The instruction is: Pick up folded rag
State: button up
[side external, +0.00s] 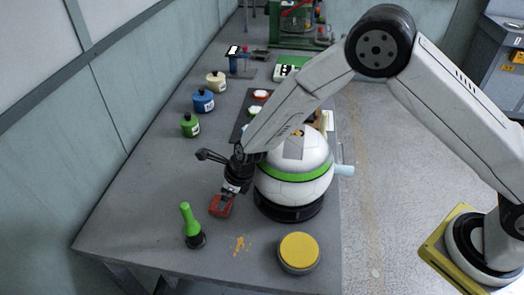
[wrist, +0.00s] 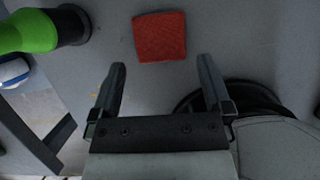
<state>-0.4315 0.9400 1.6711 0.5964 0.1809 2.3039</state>
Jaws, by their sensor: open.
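The folded rag (wrist: 159,37) is a small red square lying flat on the grey table. In the wrist view it is at the top middle, beyond my fingertips and roughly in line with the gap between them. In the side view the rag (side external: 220,206) lies just below my gripper (side external: 234,188), left of the white ball-shaped machine. My gripper (wrist: 161,70) is open, with two dark fingers apart and nothing between them. I cannot tell the exact height of the fingers above the table.
The white ball machine with a green band (side external: 295,178) stands close right of my gripper. A green-handled tool (side external: 190,222) stands at left front, and a yellow-topped round pad (side external: 299,251) at right front. Orange crumbs (side external: 239,244) lie between them. Bottles (side external: 204,100) stand farther back.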

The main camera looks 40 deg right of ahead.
jog(key=shift+f, duration=0.2)
jog(key=shift+x, duration=2.45)
jog(key=c, duration=1)
jog(key=shift+o, duration=0.2)
jog(key=shift+r, duration=0.1)
notch_tip(320, 180, up, 10)
